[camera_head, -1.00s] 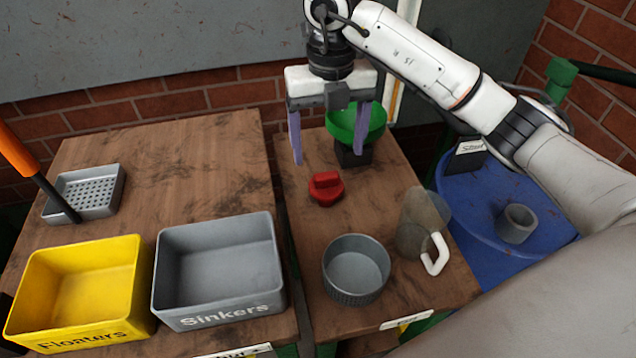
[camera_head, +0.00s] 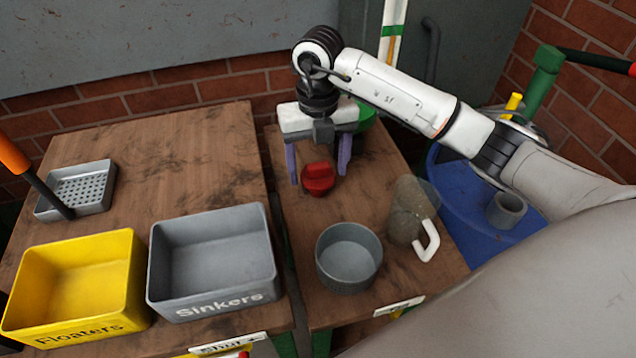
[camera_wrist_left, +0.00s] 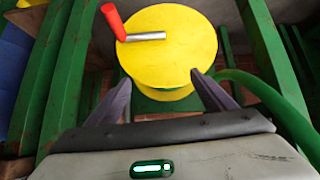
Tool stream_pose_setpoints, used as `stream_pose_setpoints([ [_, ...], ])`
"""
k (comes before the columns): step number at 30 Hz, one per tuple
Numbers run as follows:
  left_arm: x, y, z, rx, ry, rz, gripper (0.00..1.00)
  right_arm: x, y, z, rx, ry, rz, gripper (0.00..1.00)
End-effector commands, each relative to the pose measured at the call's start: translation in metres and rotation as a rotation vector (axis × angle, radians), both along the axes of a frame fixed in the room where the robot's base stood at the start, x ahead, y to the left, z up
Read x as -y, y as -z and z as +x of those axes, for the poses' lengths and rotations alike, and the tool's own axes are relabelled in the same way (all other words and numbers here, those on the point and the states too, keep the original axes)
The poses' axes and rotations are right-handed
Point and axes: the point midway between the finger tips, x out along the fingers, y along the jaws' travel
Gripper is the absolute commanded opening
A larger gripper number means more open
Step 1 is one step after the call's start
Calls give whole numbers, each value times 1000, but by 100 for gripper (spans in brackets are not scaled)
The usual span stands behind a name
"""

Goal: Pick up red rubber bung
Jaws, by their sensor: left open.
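The red rubber bung (camera_head: 318,179) sits upright on the right-hand wooden table, near the middle of its back half. My right gripper (camera_head: 318,176) points down with its two purple fingers wide apart, one to each side of the bung in the head view. I see no contact between the fingers and the bung. My left gripper (camera_wrist_left: 160,82) shows in the left wrist view, open and empty, facing a yellow round drum (camera_wrist_left: 170,50) with a red-handled crank.
A grey round bowl (camera_head: 348,258) and a clear jug (camera_head: 408,222) stand in front of the bung. A green funnel (camera_head: 367,115) is partly hidden behind my right gripper. Grey Sinkers (camera_head: 213,305) and yellow Floaters (camera_head: 80,333) bins stand on the left table.

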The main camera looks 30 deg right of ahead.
Motion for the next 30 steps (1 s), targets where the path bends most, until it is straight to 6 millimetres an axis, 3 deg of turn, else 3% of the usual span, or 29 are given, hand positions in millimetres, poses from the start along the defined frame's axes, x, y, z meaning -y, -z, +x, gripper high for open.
stream_pose_setpoints([
  [1, 0, 0, 0, -1, -1, 1, 76, 0, 0, 0, 0, 0, 0, 59],
  [9, -1, 2, -3, -8, -1, 2, 76, 0, -1, 0, 1, 0, 0, 15],
  [17, -1, 4, -6, -14, -1, 2, 76, 0, -6, 1, 3, 0, 0, 15],
  [30, -1, 2, -6, -15, 0, 2, 76, 0, -87, 1, 4, -1, -1, 14],
])
